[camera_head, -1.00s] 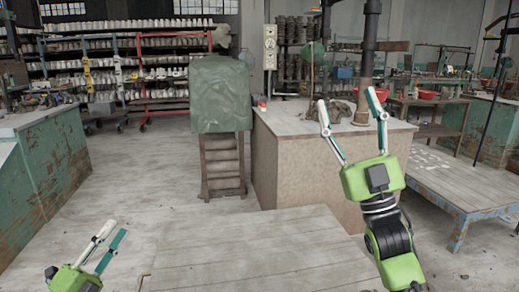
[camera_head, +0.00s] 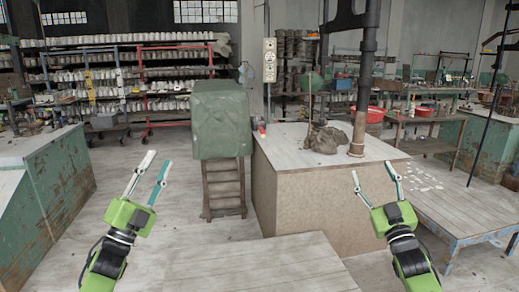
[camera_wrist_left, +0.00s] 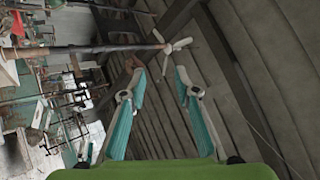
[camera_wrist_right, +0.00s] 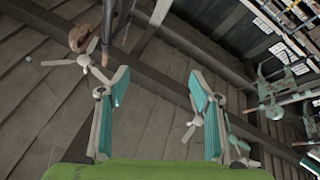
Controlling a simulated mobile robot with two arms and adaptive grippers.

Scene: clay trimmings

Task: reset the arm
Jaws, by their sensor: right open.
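My left gripper (camera_head: 151,170) is at the left of the head view, raised in front of the grey floor, its fingers apart and empty. In the left wrist view its fingers (camera_wrist_left: 157,85) are spread with nothing between them. My right gripper (camera_head: 373,177) is at the right of the head view, in front of the light block-shaped counter, its fingers apart and empty. In the right wrist view its fingers (camera_wrist_right: 155,88) are spread, with only the ceiling behind them. Neither gripper touches anything that I can see.
A wooden table (camera_head: 260,268) is low in front. Behind it stand a green covered box on a wooden stand (camera_head: 222,120) and a counter (camera_head: 310,190) with a brown clay heap (camera_head: 325,139). A low platform (camera_head: 450,205) is right, a green cabinet (camera_head: 60,182) left.

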